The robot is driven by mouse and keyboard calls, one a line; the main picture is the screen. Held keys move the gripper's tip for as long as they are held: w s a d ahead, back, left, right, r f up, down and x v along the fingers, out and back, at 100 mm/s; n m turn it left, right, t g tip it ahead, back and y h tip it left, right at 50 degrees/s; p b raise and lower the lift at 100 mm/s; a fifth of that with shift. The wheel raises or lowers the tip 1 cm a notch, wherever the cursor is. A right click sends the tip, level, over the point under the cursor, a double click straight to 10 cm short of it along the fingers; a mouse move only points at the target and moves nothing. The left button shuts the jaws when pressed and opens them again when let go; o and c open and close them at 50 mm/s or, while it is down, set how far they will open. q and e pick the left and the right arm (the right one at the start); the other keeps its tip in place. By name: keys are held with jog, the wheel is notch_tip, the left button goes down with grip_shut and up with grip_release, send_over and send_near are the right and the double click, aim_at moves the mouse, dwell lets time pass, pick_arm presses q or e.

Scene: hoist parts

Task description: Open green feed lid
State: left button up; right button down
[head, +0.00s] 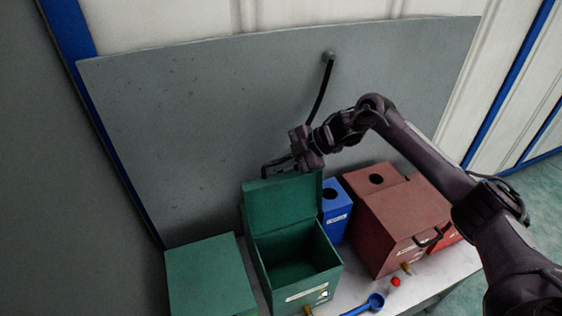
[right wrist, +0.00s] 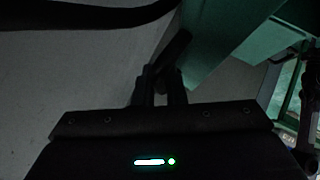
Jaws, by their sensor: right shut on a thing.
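The green feed box (head: 318,269) stands on the light table with its inside open to view. Its green lid (head: 283,203) is swung up and stands nearly upright at the back of the opening. My right gripper (head: 288,164) is at the lid's top edge, shut on the lid's dark handle (head: 267,169). In the right wrist view the closed fingers (right wrist: 158,78) hold a dark bar (right wrist: 174,50), with the green lid (right wrist: 225,40) beside it. My left gripper is not in view.
A second green box (head: 208,275) with a closed top is at the left. A blue box (head: 335,212) and red box (head: 385,225) stand to the right. A blue scoop (head: 373,302) and red ball (head: 395,282) lie in front. A grey panel (head: 200,120) rises behind.

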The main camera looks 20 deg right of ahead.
jog(key=shift+w, duration=0.1)
dwell(0.3)
jog(key=c, duration=1.5)
grip_release()
jog(key=shift+d, duration=0.15)
jog(key=b+v, duration=0.2)
jog(key=v, duration=0.4)
jog(key=shift+d+r, duration=0.2)
jog(key=shift+r, duration=0.05)
jog(key=shift+s+d+r, duration=0.25)
jog(key=shift+s+r, duration=0.05)
jog(key=shift+r, duration=0.15)
jog(key=shift+s+f, duration=0.1)
